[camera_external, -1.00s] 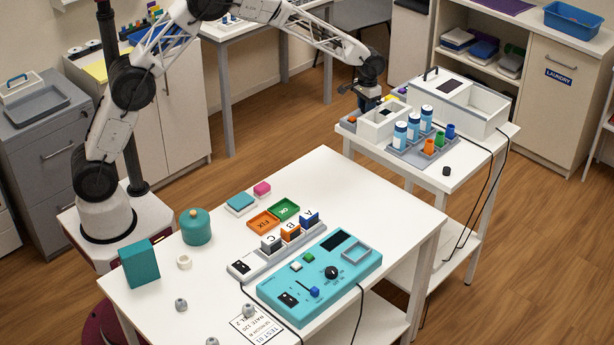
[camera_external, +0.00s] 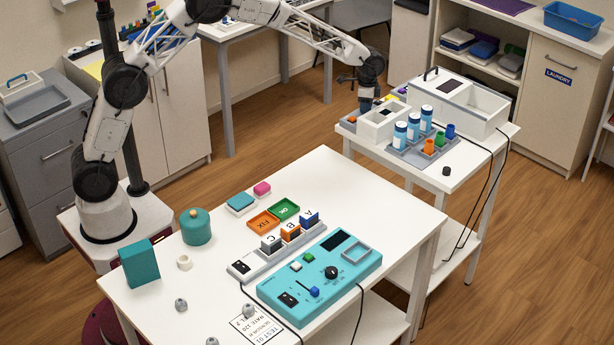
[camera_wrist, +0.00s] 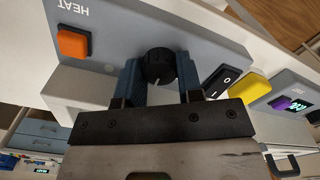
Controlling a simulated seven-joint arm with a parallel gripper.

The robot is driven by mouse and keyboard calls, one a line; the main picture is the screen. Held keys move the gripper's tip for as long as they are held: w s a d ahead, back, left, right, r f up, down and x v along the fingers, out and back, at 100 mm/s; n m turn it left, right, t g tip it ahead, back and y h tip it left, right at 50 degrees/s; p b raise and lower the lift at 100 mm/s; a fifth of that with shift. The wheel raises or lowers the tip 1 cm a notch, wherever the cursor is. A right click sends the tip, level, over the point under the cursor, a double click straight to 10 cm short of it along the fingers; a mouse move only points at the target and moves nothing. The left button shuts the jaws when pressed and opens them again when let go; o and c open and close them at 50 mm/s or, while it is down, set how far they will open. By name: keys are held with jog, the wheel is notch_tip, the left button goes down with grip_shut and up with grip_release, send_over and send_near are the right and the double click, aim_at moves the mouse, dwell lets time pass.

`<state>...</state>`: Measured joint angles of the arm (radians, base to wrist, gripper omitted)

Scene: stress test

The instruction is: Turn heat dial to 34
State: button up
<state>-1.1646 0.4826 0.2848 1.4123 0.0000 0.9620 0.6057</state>
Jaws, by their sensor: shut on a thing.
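In the wrist view the heat dial (camera_wrist: 158,62) is a round black knob with a white pointer mark, on a grey panel (camera_wrist: 215,58) lettered HEAT at the left. My gripper (camera_wrist: 159,82) has its two blue fingers on either side of the dial, shut on it. The pointer mark faces the gripper side of the picture, slightly to the right. In the external view my gripper (camera_external: 366,103) is down at the white unit (camera_external: 378,130) on the far right table; the dial is hidden there.
Blue-and-white bottles (camera_external: 400,134) stand in a tray close by.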

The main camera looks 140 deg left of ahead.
jog(key=shift+r, duration=0.1)
dwell(0.4)
jog(key=o, duration=0.7)
jog(key=shift+c, duration=0.2)
jog(key=shift+r, duration=3.85)
